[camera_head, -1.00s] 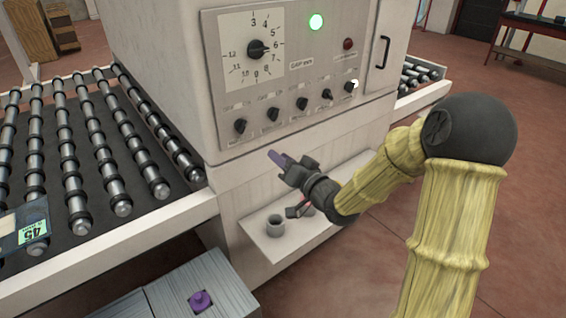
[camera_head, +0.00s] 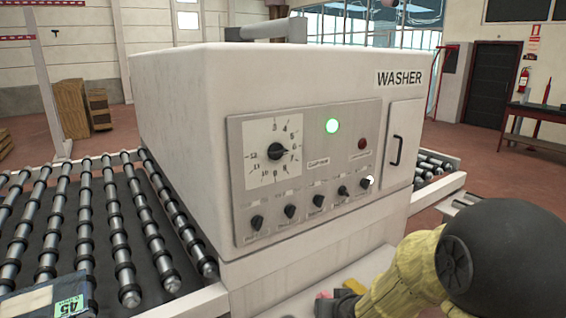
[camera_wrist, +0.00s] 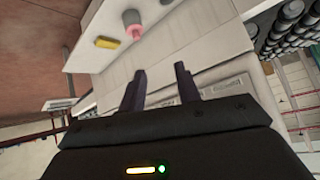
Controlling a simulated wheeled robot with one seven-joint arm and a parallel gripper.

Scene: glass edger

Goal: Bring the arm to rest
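My gripper (camera_wrist: 159,69) shows in the wrist view with its two dark purple fingers apart. Nothing is held between them; a pale machine surface lies behind the gap. In the head view my yellow-sleeved arm with its black round joint is at the lower right, in front of the washer (camera_head: 300,100). The fingers cannot be made out in the head view.
Roller conveyors flank the washer, at left (camera_head: 110,230) and right (camera_head: 435,165). In the wrist view a grey cup-like thing with a pink part (camera_wrist: 133,20) and a yellow piece (camera_wrist: 107,42) sit on a pale ledge. A red bench (camera_head: 535,115) stands far right.

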